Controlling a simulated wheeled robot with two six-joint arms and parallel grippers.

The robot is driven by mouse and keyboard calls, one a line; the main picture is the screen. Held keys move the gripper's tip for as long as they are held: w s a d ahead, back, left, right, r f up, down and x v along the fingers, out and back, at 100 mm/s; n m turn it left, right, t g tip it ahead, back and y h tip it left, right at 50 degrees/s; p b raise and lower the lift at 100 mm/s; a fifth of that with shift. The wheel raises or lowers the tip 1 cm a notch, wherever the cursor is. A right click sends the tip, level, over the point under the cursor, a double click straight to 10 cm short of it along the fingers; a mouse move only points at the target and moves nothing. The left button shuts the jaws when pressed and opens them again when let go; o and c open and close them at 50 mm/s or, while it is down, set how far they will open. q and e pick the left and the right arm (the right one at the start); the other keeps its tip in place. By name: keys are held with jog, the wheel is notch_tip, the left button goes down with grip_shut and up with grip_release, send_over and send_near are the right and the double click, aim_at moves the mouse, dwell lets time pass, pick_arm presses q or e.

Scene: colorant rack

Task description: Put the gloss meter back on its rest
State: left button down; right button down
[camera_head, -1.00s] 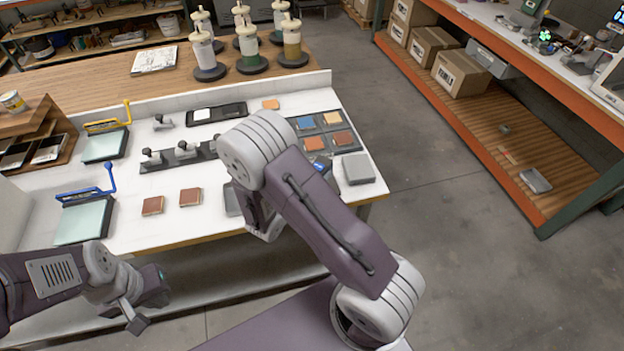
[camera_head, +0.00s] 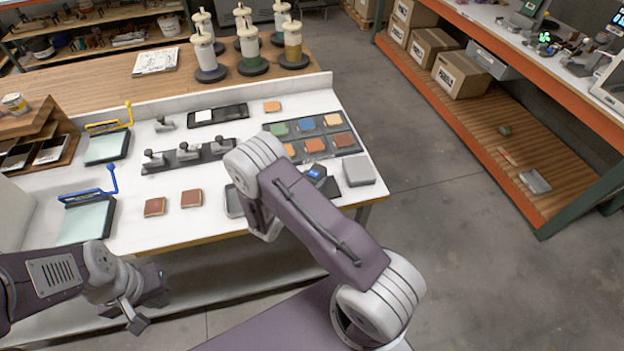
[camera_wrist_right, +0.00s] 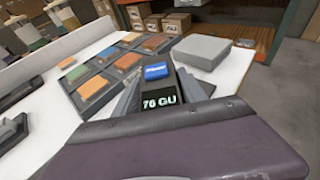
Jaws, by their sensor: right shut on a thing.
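The gloss meter (camera_wrist_right: 158,98) is a dark box with a blue label and a lit display reading "76 GU". My right gripper (camera_wrist_right: 160,88) is shut on it, one finger along each side. In the head view the meter (camera_head: 316,172) shows at the front right of the white table, beside my right arm, which hides the fingers there. I cannot tell whether it touches the table. A dark shallow tray (camera_head: 233,201), possibly the rest, is partly hidden behind my right arm. My left gripper (camera_head: 135,312) hangs in front of the table edge, apart from everything; its jaw opening is unclear.
A rack of coloured tiles (camera_head: 348,142) lies just behind the meter. A grey block (camera_head: 358,171) sits to its right. Two brown tiles (camera_head: 191,198) lie left of the tray. A dark bar with several upright handles (camera_head: 188,155) stands further back.

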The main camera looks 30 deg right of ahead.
jog(key=c, duration=0.6)
grip_release()
jog(key=shift+c, duration=0.2)
